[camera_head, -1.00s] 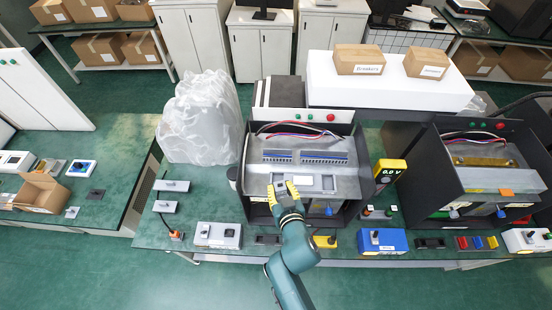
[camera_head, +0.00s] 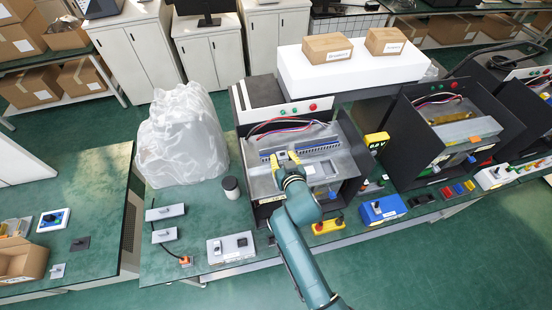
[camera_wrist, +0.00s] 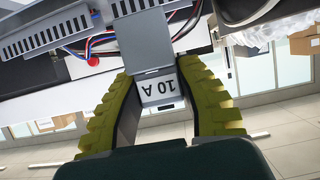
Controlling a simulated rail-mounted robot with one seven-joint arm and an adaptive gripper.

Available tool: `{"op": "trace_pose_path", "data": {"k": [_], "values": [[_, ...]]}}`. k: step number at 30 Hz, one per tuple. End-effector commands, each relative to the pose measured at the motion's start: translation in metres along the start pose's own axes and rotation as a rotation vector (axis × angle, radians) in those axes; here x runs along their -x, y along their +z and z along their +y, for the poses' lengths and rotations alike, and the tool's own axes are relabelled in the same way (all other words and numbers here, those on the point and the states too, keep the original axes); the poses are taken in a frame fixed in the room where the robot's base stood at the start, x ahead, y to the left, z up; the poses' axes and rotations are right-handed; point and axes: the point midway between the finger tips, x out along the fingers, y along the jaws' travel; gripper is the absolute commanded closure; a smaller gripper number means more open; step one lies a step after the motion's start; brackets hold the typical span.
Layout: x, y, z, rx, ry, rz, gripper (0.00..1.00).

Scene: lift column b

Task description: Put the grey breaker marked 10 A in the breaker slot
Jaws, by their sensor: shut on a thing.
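My gripper (camera_head: 284,160) is over the open grey cabinet (camera_head: 262,187) in the middle of the bench, by the left part of its blue terminal strip (camera_head: 320,146). In the wrist view the yellow fingers of my gripper (camera_wrist: 160,75) are shut on the grey breaker (camera_wrist: 158,92), whose white label reads 10 A upside down. A flat grey surface (camera_wrist: 145,40) lies just beyond the breaker; I cannot tell if they touch. The breaker is too small to make out in the head view. I cannot make out the breaker slot for certain; my gripper hides part of the panel.
A black side wall (camera_head: 353,150) bounds the cabinet on the right. A yellow meter (camera_head: 376,140) stands beside it. A bagged white bundle (camera_head: 182,140) and a dark-lidded cup (camera_head: 231,188) are on the left. A second cabinet (camera_head: 450,130) stands at right.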

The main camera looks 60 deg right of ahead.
Motion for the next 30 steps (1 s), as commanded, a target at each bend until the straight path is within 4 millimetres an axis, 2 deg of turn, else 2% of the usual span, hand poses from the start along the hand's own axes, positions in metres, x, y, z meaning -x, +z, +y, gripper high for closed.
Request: {"op": "trace_pose_path", "data": {"k": [8,22,30], "values": [[-0.001,0.005,-0.001,0.0,-0.001,0.002,1.0],[-0.019,0.05,-0.001,0.0,-0.001,0.002,1.0],[-0.021,0.053,-0.001,0.0,-0.001,0.002,1.0]]}}
